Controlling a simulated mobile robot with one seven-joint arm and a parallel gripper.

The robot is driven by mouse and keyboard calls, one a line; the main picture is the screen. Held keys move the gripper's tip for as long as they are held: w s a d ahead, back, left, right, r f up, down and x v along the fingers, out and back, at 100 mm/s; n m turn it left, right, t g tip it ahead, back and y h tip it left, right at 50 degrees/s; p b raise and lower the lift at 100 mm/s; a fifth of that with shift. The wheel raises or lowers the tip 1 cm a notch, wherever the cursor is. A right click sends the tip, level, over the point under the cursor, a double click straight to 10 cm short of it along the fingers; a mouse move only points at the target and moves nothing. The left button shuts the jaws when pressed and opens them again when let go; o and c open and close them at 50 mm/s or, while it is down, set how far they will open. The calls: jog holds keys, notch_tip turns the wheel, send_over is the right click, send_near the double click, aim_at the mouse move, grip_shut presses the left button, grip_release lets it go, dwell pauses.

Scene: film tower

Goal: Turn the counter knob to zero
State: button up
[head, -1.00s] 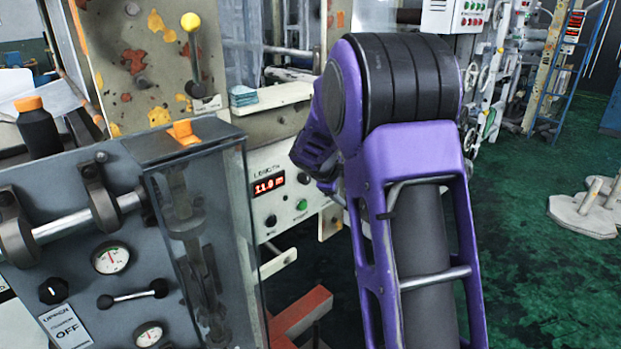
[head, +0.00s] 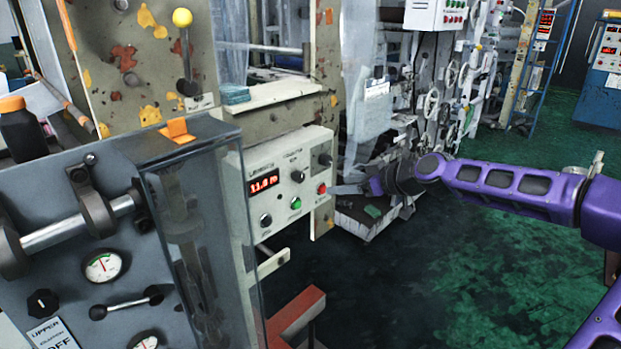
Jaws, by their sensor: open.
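A cream control panel (head: 283,213) stands at the centre left in the head view. Its red display (head: 264,182) seems to read 11.0. A black knob (head: 298,176) sits right of the display under a small label that may read "COUNTER". Another dark knob (head: 325,160) is at the upper right, and a third (head: 266,220) at the lower left. The knobs' pointer directions are too small to read. My gripper (head: 342,189) is just right of the panel by the red button (head: 322,188), fingers pointing left. It is open and appears empty; contact cannot be told.
A green button (head: 296,203) is on the panel. A clear-sided cabinet (head: 190,230) stands in front of the panel's left side. A red-orange beam (head: 297,312) lies below. Green floor (head: 450,260) is open to the right. White machinery with handwheels (head: 440,100) stands behind my gripper.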

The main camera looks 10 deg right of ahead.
aim_at(302, 177)
jog(key=shift+t, duration=0.5)
jog(key=x, duration=0.5)
jog(key=r+x, duration=0.1)
jog(key=x, duration=0.4)
jog(key=w+r+x, duration=0.1)
jog(key=x, duration=0.4)
jog(key=shift+w+f, duration=0.1)
jog(key=shift+w, duration=0.1)
jog(key=shift+c, duration=0.2)
grip_shut()
